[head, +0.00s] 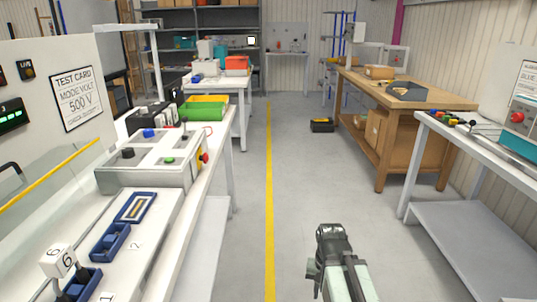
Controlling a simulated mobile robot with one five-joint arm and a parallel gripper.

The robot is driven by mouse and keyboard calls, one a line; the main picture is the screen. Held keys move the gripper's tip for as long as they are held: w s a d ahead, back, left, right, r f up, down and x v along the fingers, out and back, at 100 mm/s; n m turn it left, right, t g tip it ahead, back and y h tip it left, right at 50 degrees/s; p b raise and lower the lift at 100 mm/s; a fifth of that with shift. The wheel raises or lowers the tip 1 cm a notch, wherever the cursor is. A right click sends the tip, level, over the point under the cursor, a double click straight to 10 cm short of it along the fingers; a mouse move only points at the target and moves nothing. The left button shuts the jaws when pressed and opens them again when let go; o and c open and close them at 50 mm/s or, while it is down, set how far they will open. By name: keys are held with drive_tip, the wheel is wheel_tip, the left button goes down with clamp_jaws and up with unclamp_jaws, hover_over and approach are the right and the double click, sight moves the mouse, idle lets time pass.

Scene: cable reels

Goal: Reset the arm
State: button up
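My arm shows at the bottom right of centre in the head view, over the grey floor. My gripper (328,233) is at its far end, a dark block seen from behind and above. Its fingers are not clear, so I cannot tell whether it is open or shut. No held thing shows. The gripper is apart from the benches on both sides.
A white bench on the left holds a control box (160,160), blue trays (112,241) and a white numbered cube (58,261). A grey table (470,140) and wooden workbench (440,98) stand right. A black-yellow box (321,125) lies on the floor. The aisle is otherwise clear.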

wheel_tip(320, 180, up, 25)
drive_tip(key=n+p, duration=0.2)
drive_tip(key=p, duration=2.2)
drive_tip(key=shift+w+f+n+p, duration=0.2)
drive_tip(key=shift+n+p, duration=0.1)
drive_tip(key=shift+p, duration=0.1)
drive_tip(key=shift+a, duration=0.15)
drive_tip(key=shift+a, duration=0.25)
